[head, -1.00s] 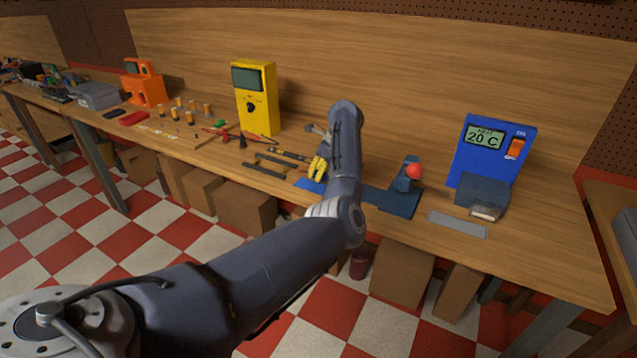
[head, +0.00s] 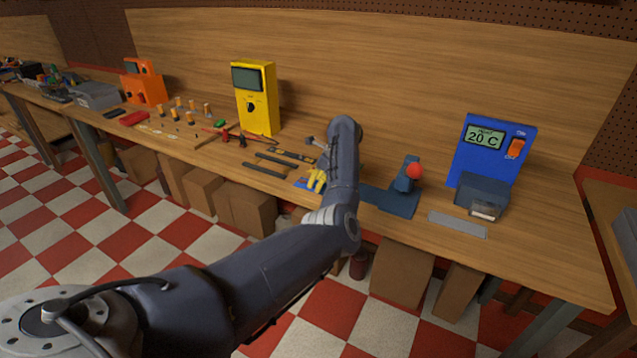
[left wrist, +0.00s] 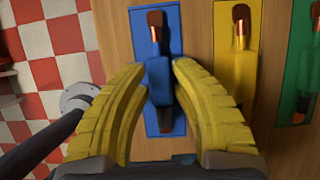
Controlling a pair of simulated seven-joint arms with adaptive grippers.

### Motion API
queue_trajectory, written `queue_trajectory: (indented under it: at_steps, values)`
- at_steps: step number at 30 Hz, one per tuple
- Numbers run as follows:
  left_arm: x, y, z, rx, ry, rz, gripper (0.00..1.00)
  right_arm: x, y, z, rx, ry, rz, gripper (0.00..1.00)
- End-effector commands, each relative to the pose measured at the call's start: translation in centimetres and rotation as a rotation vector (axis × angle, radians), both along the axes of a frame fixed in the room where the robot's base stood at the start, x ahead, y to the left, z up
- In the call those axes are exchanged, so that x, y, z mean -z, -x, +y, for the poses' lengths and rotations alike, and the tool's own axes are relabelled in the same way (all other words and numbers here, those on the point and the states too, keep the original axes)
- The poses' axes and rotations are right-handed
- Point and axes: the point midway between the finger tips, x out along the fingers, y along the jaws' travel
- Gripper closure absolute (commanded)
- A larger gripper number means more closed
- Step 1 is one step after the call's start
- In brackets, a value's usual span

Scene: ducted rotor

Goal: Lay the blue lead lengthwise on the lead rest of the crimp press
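The blue lead (left wrist: 158,80) lies on a blue strip (left wrist: 172,22) in the left wrist view, with its copper-coloured end pointing up the picture. My left gripper (left wrist: 160,68) has its yellow fingers apart, one on each side of the lead's blue body; whether they touch it I cannot tell. In the head view the left gripper (head: 316,181) is low over the bench, partly hidden by my arm. The crimp press appears to be the dark blue device (head: 402,194) with a red ball, right of my arm. My right gripper is not in view.
A yellow lead (left wrist: 240,60) and a green one (left wrist: 304,75) lie on matching strips to the right of the blue one. A blue unit (head: 490,150) reading 20 C and a grey plate (head: 458,224) are right of the press. A yellow meter (head: 255,98) stands behind loose tools.

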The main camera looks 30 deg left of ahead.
Motion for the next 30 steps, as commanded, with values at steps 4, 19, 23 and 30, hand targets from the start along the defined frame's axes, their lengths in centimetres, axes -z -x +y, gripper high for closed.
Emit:
queue_trajectory:
  at_steps: [4, 19, 23, 30]
  values:
    - [0.0, 0.0, 0.0, 0.0, 0.0, 0.0, 0.59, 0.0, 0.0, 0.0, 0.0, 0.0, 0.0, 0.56]
    - [-1.7, -0.2, -0.7, 0.0, 0.001, -0.005, 0.59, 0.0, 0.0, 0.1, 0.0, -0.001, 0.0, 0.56]
    - [-3.9, -0.2, -1.8, 0.001, 0.003, -0.005, 0.59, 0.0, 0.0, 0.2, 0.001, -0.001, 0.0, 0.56]
    - [-8.6, -0.4, -3.7, 0.001, 0.002, -0.005, 0.59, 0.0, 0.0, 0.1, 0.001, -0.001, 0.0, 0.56]
